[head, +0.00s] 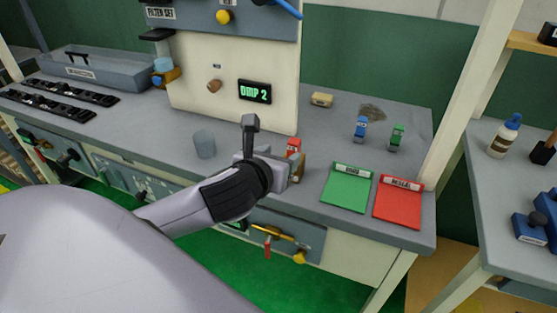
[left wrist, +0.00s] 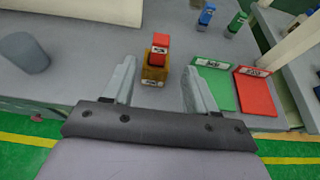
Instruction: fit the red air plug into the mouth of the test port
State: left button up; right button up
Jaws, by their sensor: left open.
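The red air plug (head: 294,146) stands upright on the worktop near its front edge, with a tan-brown labelled block (head: 299,170) at its lower part. In the left wrist view the red plug (left wrist: 160,42) rises from the tan block (left wrist: 154,72); I cannot tell whether they are one piece. My left gripper (head: 277,163) is open, its fingers either side of the block's near end in the wrist view, with gaps on both sides. It partly hides the plug in the head view. I cannot identify the test port's mouth for certain. My right gripper is not in view.
A grey cup (head: 204,144) stands left of the gripper. A blue plug (head: 360,128) and a green plug (head: 396,137) stand behind the green card (head: 346,188) and red card (head: 398,203). A cream panel with a display (head: 255,91) rises behind. Brass fittings (head: 287,238) sit below the worktop edge.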

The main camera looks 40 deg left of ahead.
pick_arm(q)
jog(key=s+d+f+n+g+h, duration=0.1)
jog(key=s+d+f+n, duration=0.2)
jog(key=s+f+n, duration=0.2)
jog(key=s+d+f+n+h, duration=0.2)
jog(key=s+f+n, duration=0.3)
jog(key=f+n, duration=0.7)
jog(key=s+d+f+n+g+h, duration=0.1)
jog(key=s+f+n, duration=0.5)
jog(key=n, duration=0.8)
notch_tip(320, 180, down, 3)
jog(key=d+h, duration=0.1)
jog(key=d, duration=0.1)
jog(key=shift+d+r+g, duration=0.15)
jog(key=shift+d+g, duration=0.15)
jog(key=shift+d, duration=0.05)
